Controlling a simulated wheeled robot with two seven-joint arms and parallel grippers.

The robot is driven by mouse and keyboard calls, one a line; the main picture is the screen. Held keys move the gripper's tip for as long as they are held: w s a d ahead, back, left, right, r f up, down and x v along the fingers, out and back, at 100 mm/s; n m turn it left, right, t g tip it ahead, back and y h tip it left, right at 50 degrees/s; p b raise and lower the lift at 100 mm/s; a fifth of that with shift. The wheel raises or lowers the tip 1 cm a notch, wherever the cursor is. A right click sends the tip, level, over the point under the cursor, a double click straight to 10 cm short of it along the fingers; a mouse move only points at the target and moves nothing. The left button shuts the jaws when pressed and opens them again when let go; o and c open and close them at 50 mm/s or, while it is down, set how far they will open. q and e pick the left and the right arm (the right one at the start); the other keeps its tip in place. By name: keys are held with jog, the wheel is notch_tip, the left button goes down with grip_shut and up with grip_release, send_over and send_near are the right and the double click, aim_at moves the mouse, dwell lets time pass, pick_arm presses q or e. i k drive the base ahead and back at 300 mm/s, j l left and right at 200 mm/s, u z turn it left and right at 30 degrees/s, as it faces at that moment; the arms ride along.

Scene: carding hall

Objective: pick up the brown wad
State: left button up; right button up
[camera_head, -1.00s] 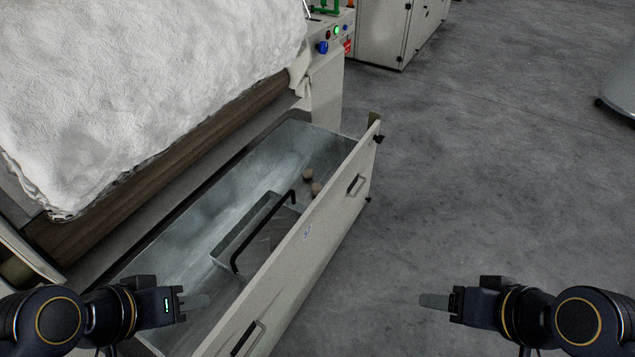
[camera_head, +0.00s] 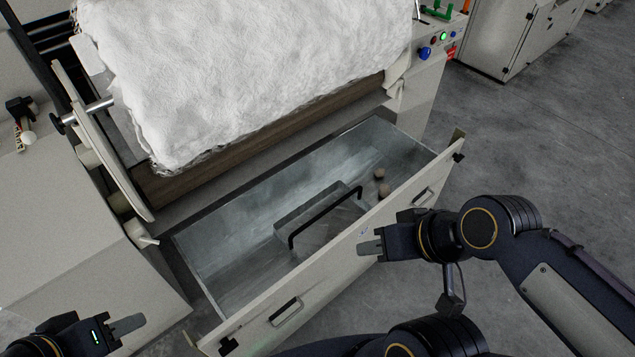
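Two small brownish lumps lie close together at the far right end of the open metal drawer (camera_head: 215,265), by its front panel. One brown wad (camera_head: 380,173) is a little behind the other lump (camera_head: 384,189). They look alike in colour at this size. My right gripper (camera_head: 370,247) is over the drawer's front panel, nearer than the lumps and apart from them. My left gripper (camera_head: 128,325) is at the lower left, outside the drawer. Both grippers are seen side-on, so their finger gap does not show. Neither visibly holds anything.
A metal pan with a black handle (camera_head: 325,212) lies in the drawer, left of the lumps. A white fibre mass (camera_head: 250,70) on the machine overhangs behind the drawer. The drawer's front panel (camera_head: 330,275) stands as a wall. Floor (camera_head: 530,150) at right is clear.

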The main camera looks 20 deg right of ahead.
aim_at(384, 190)
jog(key=i+l+u, duration=0.1)
jog(key=l+u, duration=0.9)
jog(key=k+l+u, duration=0.1)
jog(key=l+u, duration=0.35)
jog(key=k+l+u, duration=0.15)
jog(key=l+u, duration=0.35)
jog(key=k+l+u, duration=0.1)
jog(key=k+l, duration=0.2)
jog(key=l, duration=0.3)
jog(key=k+l, duration=0.3)
jog(key=l, duration=0.25)
jog(key=k+l+u, duration=0.15)
jog(key=k+l, duration=0.2)
jog(key=l, duration=0.25)
jog(key=k+l, duration=0.35)
jog(key=l, duration=0.15)
jog(key=k+l+u, duration=0.15)
jog(key=k+l, duration=0.15)
jog(key=l, duration=0.25)
